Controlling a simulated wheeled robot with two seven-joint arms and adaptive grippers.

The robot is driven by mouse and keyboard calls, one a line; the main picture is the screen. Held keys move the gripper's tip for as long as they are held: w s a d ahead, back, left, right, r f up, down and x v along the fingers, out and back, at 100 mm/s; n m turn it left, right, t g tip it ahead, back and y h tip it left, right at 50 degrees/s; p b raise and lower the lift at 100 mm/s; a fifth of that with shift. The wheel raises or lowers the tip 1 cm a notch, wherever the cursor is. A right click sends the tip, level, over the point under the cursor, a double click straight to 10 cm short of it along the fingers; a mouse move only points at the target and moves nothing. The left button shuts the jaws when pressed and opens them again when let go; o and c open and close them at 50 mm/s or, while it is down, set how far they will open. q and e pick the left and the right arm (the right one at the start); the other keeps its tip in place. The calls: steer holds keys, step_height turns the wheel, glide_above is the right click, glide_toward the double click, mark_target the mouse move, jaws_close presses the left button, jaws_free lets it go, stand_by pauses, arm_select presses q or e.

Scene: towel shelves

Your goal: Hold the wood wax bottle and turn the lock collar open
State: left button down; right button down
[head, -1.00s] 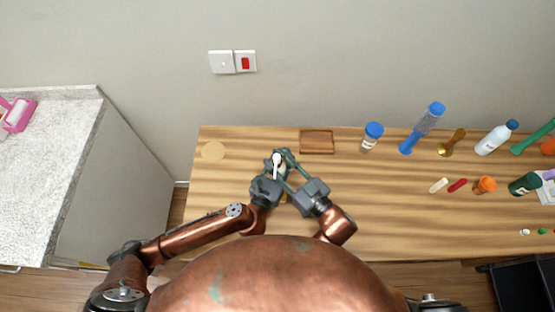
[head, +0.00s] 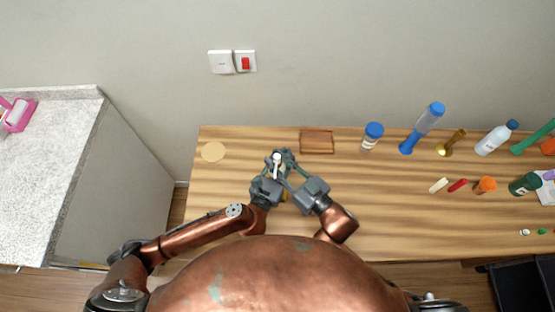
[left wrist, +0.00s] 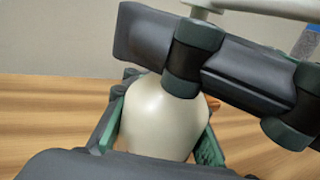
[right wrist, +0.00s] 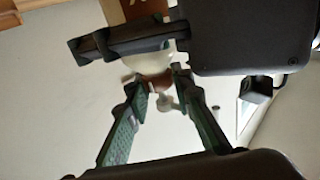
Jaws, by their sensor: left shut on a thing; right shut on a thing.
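The wood wax bottle is a cream bottle (left wrist: 163,122) with a brown collar (right wrist: 157,83) and a white pump head (head: 277,158). My left gripper (head: 273,176) is shut on the bottle's body, its green pads on both sides of it in the left wrist view. My right gripper (head: 284,170) reaches across the bottle's top from the right and is shut at the collar. In the right wrist view its fingertips (right wrist: 160,76) close around the collar, with the white nozzle (right wrist: 165,103) beyond. The dark fingers hide part of the bottle's shoulder in the left wrist view.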

steer(key=shift+n+g+y, duration=1.9)
steer(key=shift+n+g, duration=0.1)
steer(key=shift+g, duration=0.5)
steer(key=c, duration=1.9)
jaws_free()
steer(key=shift+c, duration=0.2)
steer(key=v, duration=1.2)
arm_select(q)
steer(key=c, duration=1.4)
jaws_free()
steer(key=shift+c, duration=0.2)
